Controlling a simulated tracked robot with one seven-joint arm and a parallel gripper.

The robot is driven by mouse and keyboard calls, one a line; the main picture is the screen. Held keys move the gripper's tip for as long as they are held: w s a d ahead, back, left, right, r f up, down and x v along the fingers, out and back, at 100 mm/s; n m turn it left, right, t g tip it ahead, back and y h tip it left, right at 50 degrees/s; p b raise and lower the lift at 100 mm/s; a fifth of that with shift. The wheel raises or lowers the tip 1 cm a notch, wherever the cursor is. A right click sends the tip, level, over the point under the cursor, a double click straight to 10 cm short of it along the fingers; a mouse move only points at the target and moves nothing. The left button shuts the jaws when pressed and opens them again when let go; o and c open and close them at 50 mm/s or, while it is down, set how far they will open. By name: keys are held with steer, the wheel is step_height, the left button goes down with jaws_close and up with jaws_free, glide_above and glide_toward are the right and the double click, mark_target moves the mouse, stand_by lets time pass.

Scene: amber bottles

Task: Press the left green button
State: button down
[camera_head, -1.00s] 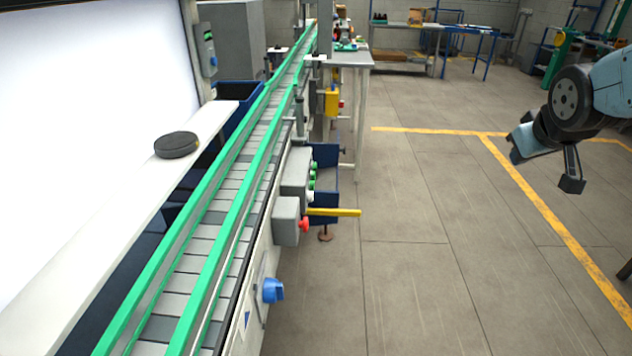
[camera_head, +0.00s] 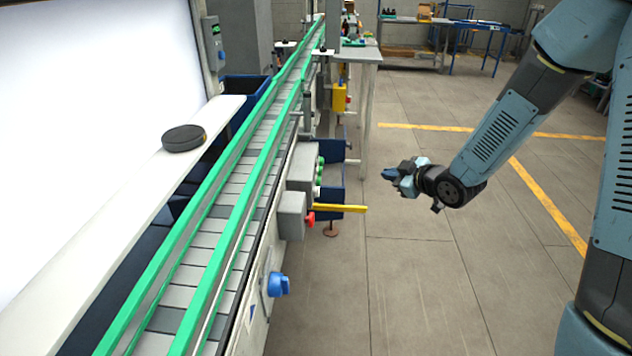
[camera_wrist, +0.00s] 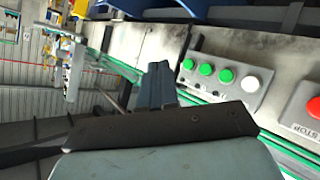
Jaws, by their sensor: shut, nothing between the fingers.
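A grey button box (camera_head: 301,168) is mounted on the side of the conveyor. In the wrist view it carries a row of buttons: the leftmost green button (camera_wrist: 188,64), a middle green button (camera_wrist: 205,69), a right green button (camera_wrist: 226,76) and a white button (camera_wrist: 251,84). My gripper (camera_head: 390,174) is to the right of the box in the head view, apart from it, pointing towards it. In the wrist view its fingers (camera_wrist: 158,82) are together and empty, left of the button row. In the head view the green buttons (camera_head: 320,170) show only edge-on.
A second grey box (camera_head: 291,216) with a red stop button (camera_head: 310,219) and a yellow bar (camera_head: 340,208) sit just below. A blue bin (camera_head: 331,165) is behind the button box. A blue knob (camera_head: 278,284) juts out nearer. Open floor lies to the right.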

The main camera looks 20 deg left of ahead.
mark_target(318, 181)
steer(key=s+a+f+n+y, duration=0.1)
steer(key=s+a+f+y, duration=0.1)
steer(key=a, duration=0.3)
steer(key=shift+f+n+g+y, duration=0.3)
steer(key=shift+f+g+y, duration=0.1)
steer(key=shift+f, duration=0.3)
steer(key=shift+s+a, duration=0.1)
steer(key=shift+s, duration=0.05)
steer(key=s+a, duration=0.2)
steer(key=a, duration=0.6)
steer(key=shift+a, duration=0.2)
steer(key=shift+a, duration=0.1)
stand_by(1.5)
steer(key=shift+a, duration=0.3)
